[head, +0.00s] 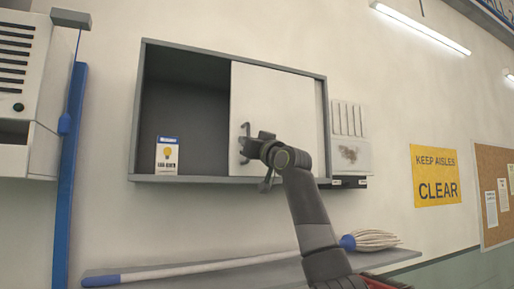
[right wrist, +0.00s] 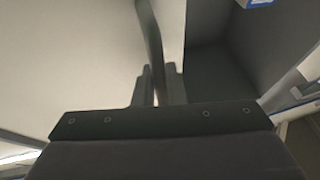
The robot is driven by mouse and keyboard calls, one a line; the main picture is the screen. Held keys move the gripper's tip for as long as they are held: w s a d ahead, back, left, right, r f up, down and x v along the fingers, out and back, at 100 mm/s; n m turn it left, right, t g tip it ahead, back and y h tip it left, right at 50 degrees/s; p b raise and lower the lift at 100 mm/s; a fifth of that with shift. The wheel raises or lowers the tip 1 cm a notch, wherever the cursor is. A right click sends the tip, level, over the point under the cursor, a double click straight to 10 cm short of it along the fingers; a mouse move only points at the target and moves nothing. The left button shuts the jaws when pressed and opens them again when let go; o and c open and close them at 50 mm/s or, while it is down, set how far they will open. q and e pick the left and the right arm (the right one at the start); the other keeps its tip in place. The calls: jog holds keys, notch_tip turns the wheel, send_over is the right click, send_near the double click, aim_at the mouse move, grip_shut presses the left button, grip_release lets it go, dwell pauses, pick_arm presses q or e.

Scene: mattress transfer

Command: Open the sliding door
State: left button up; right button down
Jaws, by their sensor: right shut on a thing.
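A grey-framed wall cabinet (head: 233,180) hangs on the wall. Its white sliding door (head: 275,95) covers the right part, and the left part is open, showing a dark interior. A dark vertical handle (head: 244,146) is near the door's left edge. My right gripper (head: 252,147) is at this handle. In the right wrist view the handle (right wrist: 152,40) runs down between the two fingers of my right gripper (right wrist: 159,88), which is shut on it. The door (right wrist: 80,60) fills the left of that view and the open interior (right wrist: 210,75) is on the right. My left gripper is not in view.
A small light-bulb box (head: 167,154) stands inside the open part. Below the cabinet, a mop (head: 200,268) lies along a shelf (head: 395,257). A blue post (head: 68,165) stands at left. A white panel (head: 350,150) is mounted just right of the cabinet.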

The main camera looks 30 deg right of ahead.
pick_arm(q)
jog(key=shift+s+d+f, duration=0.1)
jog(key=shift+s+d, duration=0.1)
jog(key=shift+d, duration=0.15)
pick_arm(e)
jog(key=shift+d, duration=0.35)
jog(key=c, duration=1.5)
grip_release()
jog(key=shift+a, duration=0.15)
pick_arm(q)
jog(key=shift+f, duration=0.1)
